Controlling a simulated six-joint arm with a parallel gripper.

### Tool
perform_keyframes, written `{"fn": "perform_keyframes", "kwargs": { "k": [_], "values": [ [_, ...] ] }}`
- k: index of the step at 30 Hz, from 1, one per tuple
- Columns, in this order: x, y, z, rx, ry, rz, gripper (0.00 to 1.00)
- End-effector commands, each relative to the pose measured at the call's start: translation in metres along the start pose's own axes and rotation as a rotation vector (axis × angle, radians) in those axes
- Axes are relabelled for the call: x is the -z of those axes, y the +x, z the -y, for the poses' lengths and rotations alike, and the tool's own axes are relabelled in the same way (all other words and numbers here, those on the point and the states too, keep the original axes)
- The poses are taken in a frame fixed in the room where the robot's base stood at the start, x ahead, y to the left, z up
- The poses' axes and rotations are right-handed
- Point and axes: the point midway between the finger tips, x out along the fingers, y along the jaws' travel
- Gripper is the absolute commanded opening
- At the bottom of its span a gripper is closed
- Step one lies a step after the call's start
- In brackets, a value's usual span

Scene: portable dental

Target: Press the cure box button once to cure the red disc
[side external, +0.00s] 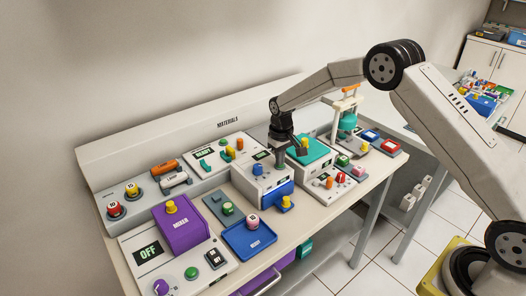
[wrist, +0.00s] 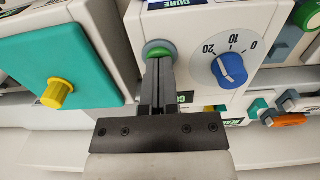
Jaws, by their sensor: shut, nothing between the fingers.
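The cure box (wrist: 200,16) is white, with a CURE label and a blue dial marked 0, 10 and 20. In the side view, it is the white box (side external: 247,186) with a blue front under my gripper. Its green button (wrist: 157,46) shows just beyond my fingertips in the wrist view. My gripper (wrist: 160,62) is shut and empty, its fingertips at the edge of the button. They look touching or very close; I cannot tell if the button is pressed. In the side view my gripper (side external: 281,162) points down onto the box top. I cannot pick out the red disc.
A box with a teal top (side external: 311,151) and yellow knob stands close on the right in the side view. A purple mixer (side external: 181,229) and a blue tray (side external: 236,240) stand to the left. The bench is crowded around my gripper.

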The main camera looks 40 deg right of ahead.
Motion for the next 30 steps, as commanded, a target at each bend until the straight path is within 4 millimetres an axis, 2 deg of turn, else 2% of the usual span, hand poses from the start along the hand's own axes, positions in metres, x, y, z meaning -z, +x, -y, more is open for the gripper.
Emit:
{"fn": "perform_keyframes", "kwargs": {
  "k": [8,30],
  "values": [
    [0.000,-0.004,0.000,0.000,0.000,0.000,0.00],
    [0.000,-0.044,0.000,0.000,0.000,-0.001,0.00]
  ]
}}
